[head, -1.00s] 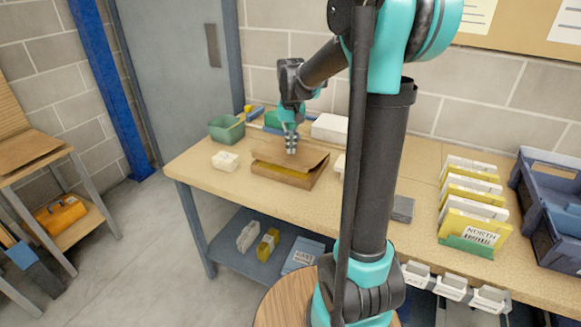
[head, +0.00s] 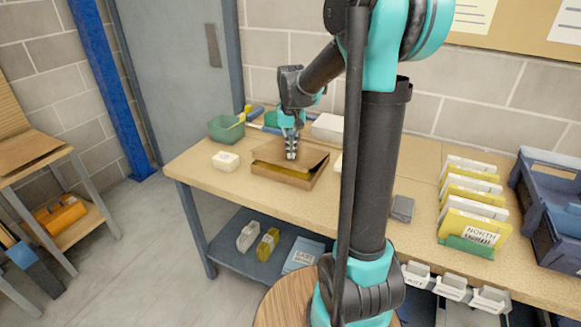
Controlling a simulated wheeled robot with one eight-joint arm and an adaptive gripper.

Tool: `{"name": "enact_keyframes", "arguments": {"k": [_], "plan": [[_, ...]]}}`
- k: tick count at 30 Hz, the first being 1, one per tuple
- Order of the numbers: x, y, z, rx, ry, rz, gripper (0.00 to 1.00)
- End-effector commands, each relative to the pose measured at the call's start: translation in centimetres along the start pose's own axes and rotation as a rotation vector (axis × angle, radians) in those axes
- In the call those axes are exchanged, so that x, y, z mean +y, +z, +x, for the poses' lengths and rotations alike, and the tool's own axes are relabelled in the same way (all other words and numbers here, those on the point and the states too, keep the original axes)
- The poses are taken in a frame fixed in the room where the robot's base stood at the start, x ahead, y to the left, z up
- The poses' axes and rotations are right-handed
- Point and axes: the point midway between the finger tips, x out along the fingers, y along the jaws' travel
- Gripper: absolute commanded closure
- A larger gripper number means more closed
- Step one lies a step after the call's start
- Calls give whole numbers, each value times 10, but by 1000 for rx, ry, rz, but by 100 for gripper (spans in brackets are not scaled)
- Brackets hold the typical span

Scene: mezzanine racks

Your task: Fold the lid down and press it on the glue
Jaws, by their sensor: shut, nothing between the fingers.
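A brown cardboard box (head: 280,176) sits on the wooden table, left of my arm. Its lid (head: 312,158) slants over it, with a dark gap at the front where yellow contents (head: 282,167) show. My gripper (head: 291,156) is shut and empty, with its fingertips pointing down at the lid. They look to be on or just above the lid; contact is too small to tell. No glue can be made out.
A white block (head: 226,161) lies left of the box and a green bin (head: 226,128) behind it. A white box (head: 328,127) stands behind on the right. Yellow and white packs (head: 474,205) and a blue crate (head: 553,205) are at the far right.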

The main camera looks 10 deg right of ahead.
Motion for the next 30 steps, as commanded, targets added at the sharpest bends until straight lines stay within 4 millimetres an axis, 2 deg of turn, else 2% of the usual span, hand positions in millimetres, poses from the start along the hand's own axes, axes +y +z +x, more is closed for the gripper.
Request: {"name": "enact_keyframes", "arguments": {"k": [30], "plan": [[0, 0, 28, 0, 0, 0, 100]]}}
